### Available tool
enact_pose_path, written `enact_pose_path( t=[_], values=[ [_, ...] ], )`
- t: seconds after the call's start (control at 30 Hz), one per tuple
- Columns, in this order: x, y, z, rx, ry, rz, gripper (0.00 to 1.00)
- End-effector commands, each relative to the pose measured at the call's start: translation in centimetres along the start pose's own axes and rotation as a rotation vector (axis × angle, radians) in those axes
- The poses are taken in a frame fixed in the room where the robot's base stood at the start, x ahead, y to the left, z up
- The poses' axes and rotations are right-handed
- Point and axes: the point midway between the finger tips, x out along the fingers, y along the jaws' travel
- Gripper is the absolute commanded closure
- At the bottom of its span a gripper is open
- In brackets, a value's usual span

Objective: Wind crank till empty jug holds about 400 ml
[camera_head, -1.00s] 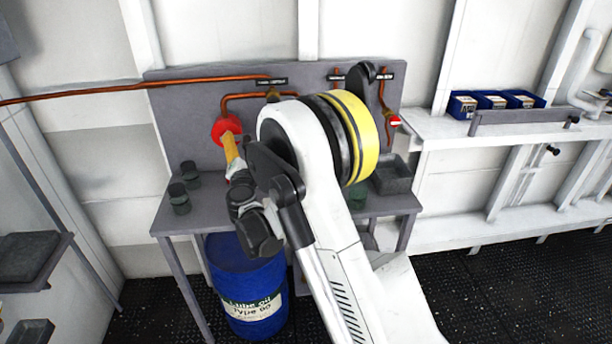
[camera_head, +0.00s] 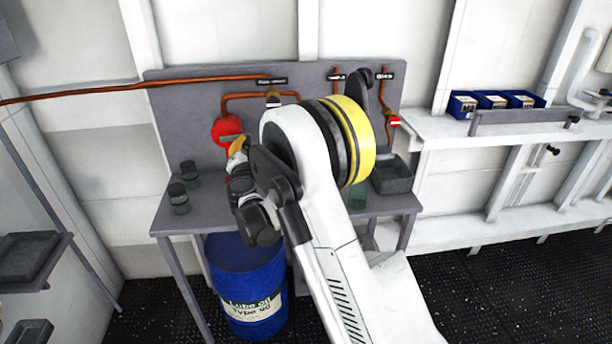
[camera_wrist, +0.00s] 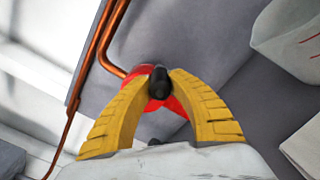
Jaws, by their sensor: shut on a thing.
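The red round crank wheel (camera_head: 227,129) is on the grey upright panel above the bench. My gripper (camera_head: 237,148) is at its lower right, with its yellow fingers partly turned from view. In the wrist view, my gripper (camera_wrist: 160,90) is shut on the black crank knob (camera_wrist: 160,79), and red crank parts (camera_wrist: 136,79) show behind it. A pale jug-like vessel with red marks (camera_wrist: 285,40) is at the upper right there; its contents are hidden. A greenish vessel (camera_head: 358,194) shows partly behind my arm in the head view. I cannot tell any fill level.
Two dark lidded jars (camera_head: 180,199) stand at the bench's left. Copper pipes (camera_head: 190,83) run along the panel. A blue oil drum (camera_head: 246,285) stands below. Blue bins (camera_head: 493,104) sit on the right shelf.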

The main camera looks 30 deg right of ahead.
Motion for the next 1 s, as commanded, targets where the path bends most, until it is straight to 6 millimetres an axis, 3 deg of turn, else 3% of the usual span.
enact_pose_path(
  t=[0.17,0.5,0.73,1.0],
  values=[
    [0.0,-0.2,-0.3,0.000,0.000,0.000,0.98],
    [0.0,-2.3,-4.0,0.000,0.002,0.002,0.98],
    [0.0,-2.2,-5.0,0.000,0.002,0.002,0.98],
    [0.0,-1.8,-8.4,-0.001,0.003,0.004,0.98]
  ],
)
